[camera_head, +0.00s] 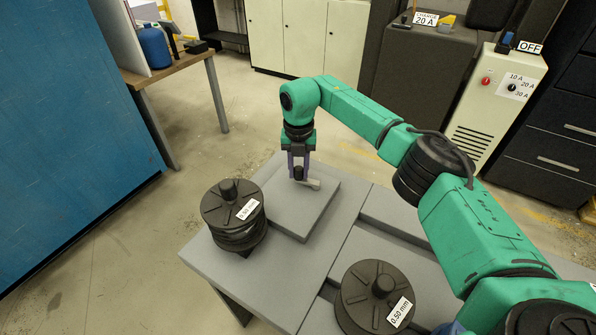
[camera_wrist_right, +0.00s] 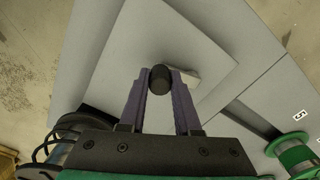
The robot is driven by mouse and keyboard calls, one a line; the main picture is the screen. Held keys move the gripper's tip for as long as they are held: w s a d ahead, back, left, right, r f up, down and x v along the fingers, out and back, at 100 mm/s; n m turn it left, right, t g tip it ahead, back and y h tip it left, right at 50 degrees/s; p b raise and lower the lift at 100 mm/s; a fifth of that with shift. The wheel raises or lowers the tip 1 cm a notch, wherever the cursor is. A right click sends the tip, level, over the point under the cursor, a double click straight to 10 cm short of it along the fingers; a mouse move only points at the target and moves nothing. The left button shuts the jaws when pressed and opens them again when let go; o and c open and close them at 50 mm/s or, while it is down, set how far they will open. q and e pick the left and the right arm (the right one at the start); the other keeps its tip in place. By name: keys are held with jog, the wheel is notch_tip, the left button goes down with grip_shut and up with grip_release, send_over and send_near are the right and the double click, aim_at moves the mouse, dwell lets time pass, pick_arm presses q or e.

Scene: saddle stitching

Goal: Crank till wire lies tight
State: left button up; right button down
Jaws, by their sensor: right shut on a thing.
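My right gripper (camera_head: 299,170) reaches down over a raised grey block on the table. In the right wrist view its two purple fingers (camera_wrist_right: 160,80) are closed on the sides of a dark round crank knob (camera_wrist_right: 161,74). A short pale crank arm (camera_wrist_right: 188,77) sticks out beside the knob; its end also shows in the head view (camera_head: 314,184). The crank's pivot is hidden. I cannot make out the wire on the block. My left gripper is not in view.
The raised block (camera_head: 305,215) sits on a grey table (camera_head: 288,270). A black wire spool (camera_head: 233,213) stands left of it, and a spool labelled 0.50 mm (camera_head: 374,297) stands in front. A green spool (camera_wrist_right: 295,148) shows in the wrist view. A control box (camera_head: 497,100) reads OFF.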

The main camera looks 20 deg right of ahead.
jog(key=shift+w+d+r+m, duration=0.1)
jog(key=shift+w+d+m, duration=0.15)
jog(key=shift+m, duration=0.4)
jog(key=shift+w+d+r+m, duration=0.1)
jog(key=shift+w+m, duration=0.15)
jog(key=shift+m, duration=0.4)
jog(key=c, duration=0.6)
grip_release()
jog(key=shift+f, duration=0.1)
notch_tip(320, 180, up, 15)
jog(key=shift+f+b, duration=0.2)
jog(key=shift+b, duration=0.2)
